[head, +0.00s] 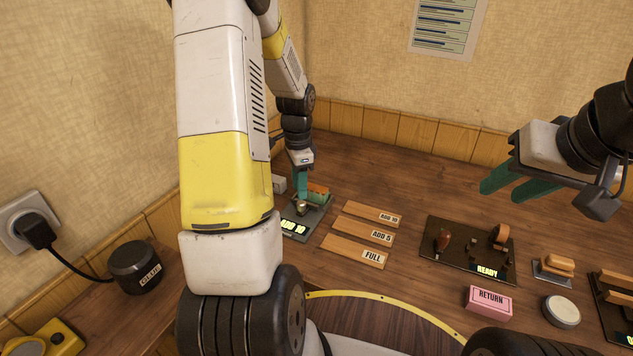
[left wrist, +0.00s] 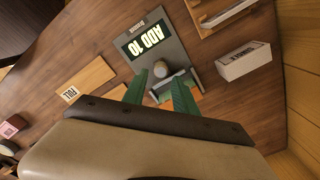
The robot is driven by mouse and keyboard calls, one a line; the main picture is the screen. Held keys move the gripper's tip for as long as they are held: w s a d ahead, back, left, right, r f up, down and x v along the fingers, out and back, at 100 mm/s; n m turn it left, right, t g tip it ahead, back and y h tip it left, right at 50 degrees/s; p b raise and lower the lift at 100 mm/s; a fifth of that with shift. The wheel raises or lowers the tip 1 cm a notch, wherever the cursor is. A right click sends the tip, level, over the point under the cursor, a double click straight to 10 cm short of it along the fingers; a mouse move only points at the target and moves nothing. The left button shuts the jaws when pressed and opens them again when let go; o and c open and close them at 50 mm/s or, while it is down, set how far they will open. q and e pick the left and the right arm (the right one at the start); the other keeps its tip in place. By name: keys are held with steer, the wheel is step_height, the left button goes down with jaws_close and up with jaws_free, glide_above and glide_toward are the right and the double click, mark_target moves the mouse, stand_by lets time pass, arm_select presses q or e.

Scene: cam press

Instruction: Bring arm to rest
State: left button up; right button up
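My left gripper (head: 301,186) is over the grey device (head: 318,222) with the lit ADD 10 display (head: 293,227). In the left wrist view the two green fingers of this gripper (left wrist: 158,80) are apart, with the tips on either side of the device's round grey knob (left wrist: 162,68). I cannot tell whether they touch the knob. The knob also shows just below the fingers in the head view (head: 301,208). My right gripper (head: 510,186) hangs over the right part of the table, its green fingers apart with nothing between them.
Wooden plates (head: 355,251) marked ADD 10, ADD 5 and FULL lie right of the device. A dark READY station (head: 462,262), pink RETURN block (head: 488,302), round white pad (head: 562,311) and wood-handled stamp (head: 555,266) lie further right. A GLUE pot (head: 136,266) stands left.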

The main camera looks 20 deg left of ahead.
arm_select(q)
steer(key=shift+r, duration=1.2)
steer(key=s+d+r+n+t, duration=0.2)
steer(key=s+d+r+n, duration=0.15)
steer(key=r, duration=0.65)
steer(key=s+d+r+n+t+h, duration=0.1)
steer(key=s+d+r+n+t, duration=0.1)
steer(key=s, duration=0.6)
steer(key=s+d+r+n+t+h, duration=0.1)
steer(key=s+d+r+n+t, duration=0.1)
steer(key=s+d+r+n, duration=0.2)
steer(key=s+d+r, duration=0.2)
steer(key=s+r, duration=0.2)
steer(key=r, duration=0.1)
steer(key=shift+s+d, duration=0.25)
steer(key=shift+d, duration=0.1)
